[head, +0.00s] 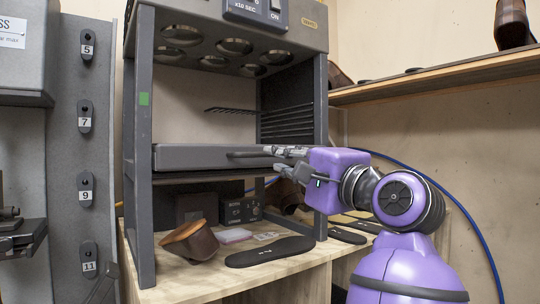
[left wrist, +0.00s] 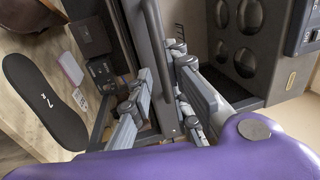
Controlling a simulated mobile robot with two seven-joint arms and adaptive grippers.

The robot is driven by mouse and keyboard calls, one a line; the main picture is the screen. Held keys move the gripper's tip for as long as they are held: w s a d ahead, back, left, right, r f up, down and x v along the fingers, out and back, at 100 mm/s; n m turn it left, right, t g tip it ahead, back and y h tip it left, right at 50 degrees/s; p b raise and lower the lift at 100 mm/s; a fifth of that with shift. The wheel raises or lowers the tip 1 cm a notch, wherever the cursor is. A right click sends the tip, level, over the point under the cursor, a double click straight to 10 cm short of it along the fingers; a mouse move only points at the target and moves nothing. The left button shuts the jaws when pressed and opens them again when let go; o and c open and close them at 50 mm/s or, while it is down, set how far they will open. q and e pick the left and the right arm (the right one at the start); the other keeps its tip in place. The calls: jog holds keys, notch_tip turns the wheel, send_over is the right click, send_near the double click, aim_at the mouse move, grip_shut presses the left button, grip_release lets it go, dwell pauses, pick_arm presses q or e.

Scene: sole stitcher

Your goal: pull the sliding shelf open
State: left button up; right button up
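The sliding shelf (head: 200,157) is a dark grey slab between the posts of a grey machine frame. It looks pushed in, its front edge about level with the posts. A dark bar handle (head: 250,154) runs along the right part of its front; the handle also shows in the left wrist view (left wrist: 155,40). My left gripper (head: 284,161) is at the right end of the handle. In the left wrist view its fingers (left wrist: 160,100) are apart, one on either side of the handle. I cannot tell whether either finger touches it. My right gripper is not in view.
Below the shelf, a wooden table (head: 185,282) holds a brown leather piece (head: 190,241), a black insole (head: 270,251) and a small dark box (head: 240,210). A frame post (head: 320,150) stands close by my gripper. A wooden wall shelf (head: 440,76) is at right.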

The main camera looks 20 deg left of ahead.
pick_arm(q)
jog(key=p+x, duration=0.1)
jog(key=x, duration=0.4)
jog(key=shift+w+a+r, duration=0.1)
jog(key=shift+w+a, duration=0.1)
jog(key=shift+a, duration=0.15)
grip_shut()
